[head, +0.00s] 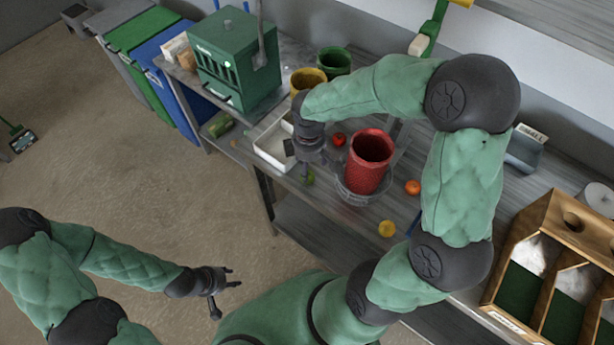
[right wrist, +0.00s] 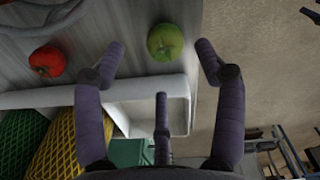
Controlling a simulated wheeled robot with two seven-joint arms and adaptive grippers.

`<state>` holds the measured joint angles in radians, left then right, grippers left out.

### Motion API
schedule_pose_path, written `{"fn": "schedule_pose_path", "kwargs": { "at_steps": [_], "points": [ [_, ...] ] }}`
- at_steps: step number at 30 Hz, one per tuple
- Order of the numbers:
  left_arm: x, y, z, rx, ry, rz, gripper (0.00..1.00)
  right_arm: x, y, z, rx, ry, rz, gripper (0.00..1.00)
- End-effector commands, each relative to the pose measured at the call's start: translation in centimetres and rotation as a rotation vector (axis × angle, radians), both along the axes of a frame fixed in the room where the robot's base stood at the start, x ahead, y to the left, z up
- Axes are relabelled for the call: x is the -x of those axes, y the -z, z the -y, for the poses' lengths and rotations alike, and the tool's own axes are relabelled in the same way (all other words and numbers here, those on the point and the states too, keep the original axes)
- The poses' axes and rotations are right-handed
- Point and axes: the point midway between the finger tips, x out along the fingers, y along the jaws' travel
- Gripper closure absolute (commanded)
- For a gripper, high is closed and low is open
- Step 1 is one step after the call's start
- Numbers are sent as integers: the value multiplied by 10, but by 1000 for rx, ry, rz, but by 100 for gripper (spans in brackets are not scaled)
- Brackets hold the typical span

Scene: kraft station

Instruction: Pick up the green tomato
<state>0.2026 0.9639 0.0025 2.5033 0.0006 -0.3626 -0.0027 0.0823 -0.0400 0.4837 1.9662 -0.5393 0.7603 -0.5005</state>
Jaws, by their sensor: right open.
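The green tomato (head: 310,178) lies on the grey table near its front edge, between the white tray and the red bin. In the right wrist view the green tomato (right wrist: 165,42) is whole and sits ahead of my spread fingers, closer to the top of the picture. My right gripper (head: 306,168) is over the table at the tomato, partly covering it in the head view. It is open with nothing between its fingers (right wrist: 160,68). My left gripper (head: 228,290) hangs over the floor, away from the table, with its fingers apart and empty.
The white tray (head: 265,152) stands left of my right gripper. A red bin (head: 370,162) in a wire ring stands to its right. A red tomato (head: 339,139), an orange one (head: 412,187) and a yellow one (head: 387,229) lie around the bin. A wooden divided box (head: 556,222) stands at far right.

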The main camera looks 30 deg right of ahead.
Motion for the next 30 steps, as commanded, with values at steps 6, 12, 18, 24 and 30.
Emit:
{"fn": "schedule_pose_path", "kwargs": {
  "at_steps": [6, 12, 18, 24, 30],
  "points": [
    [0, 8, 0, 0, 0, 0, 60, 2, 22, -4, -1, -2, -4, 29],
    [0, 17, 0, 0, 0, 0, 60, 2, 49, -5, -1, 0, -3, 29],
    [0, 17, 0, 0, 0, 0, 60, 2, 51, -5, -1, 0, 0, 29],
    [0, 17, 0, 0, 0, 0, 60, 2, 51, -5, -1, 0, 0, 66],
    [0, 17, 0, 0, 0, 0, 60, 2, 51, -5, -1, 0, 0, 85]
  ]
}}
